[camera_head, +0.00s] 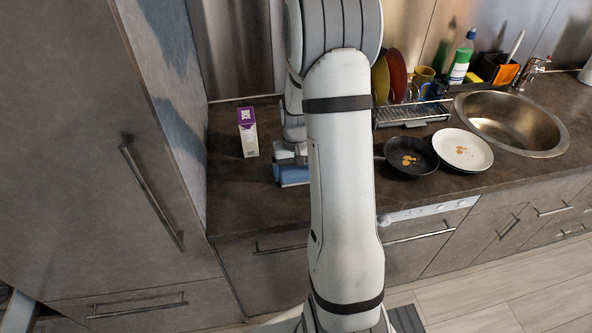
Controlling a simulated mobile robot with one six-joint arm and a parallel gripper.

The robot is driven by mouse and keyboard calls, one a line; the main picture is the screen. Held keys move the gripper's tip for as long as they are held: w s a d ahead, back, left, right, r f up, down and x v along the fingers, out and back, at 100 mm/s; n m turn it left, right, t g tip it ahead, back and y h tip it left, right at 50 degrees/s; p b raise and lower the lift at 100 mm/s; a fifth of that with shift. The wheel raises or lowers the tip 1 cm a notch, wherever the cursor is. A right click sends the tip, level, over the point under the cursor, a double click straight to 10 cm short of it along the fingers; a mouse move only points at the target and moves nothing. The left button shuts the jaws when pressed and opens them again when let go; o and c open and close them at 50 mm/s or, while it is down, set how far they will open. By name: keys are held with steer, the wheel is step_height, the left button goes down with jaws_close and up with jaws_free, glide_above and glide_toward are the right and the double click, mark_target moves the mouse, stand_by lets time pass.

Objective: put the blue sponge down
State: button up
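The blue sponge (290,175) is a blue block at the left part of the dark counter, partly hidden behind my arm. My gripper (288,160) is directly above it and seems to touch it. The fingertips are not clearly visible, so I cannot tell whether they are closed on the sponge. I also cannot tell whether the sponge rests on the counter or is held just above it.
A purple and white carton (248,132) stands left of the sponge. A black pan (410,158), a white plate (462,150), a dish rack (412,114) and a sink (512,122) are to the right. A tall cabinet (90,150) bounds the left. Counter (245,195) in front of the carton is clear.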

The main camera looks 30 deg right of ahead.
mark_target(295, 172)
steer(key=shift+o, duration=1.2)
step_height(295, 172, up, 12)
steer(key=s+a+r+n+t, duration=0.1)
steer(key=s+a+r, duration=0.3)
steer(key=s+a, duration=0.3)
steer(key=s+a+r+n+t, duration=0.2)
steer(key=s+a, duration=0.5)
steer(key=s, duration=0.5)
steer(key=shift+b+v, duration=0.3)
steer(key=shift+v, duration=0.55)
steer(key=shift+c, duration=0.3)
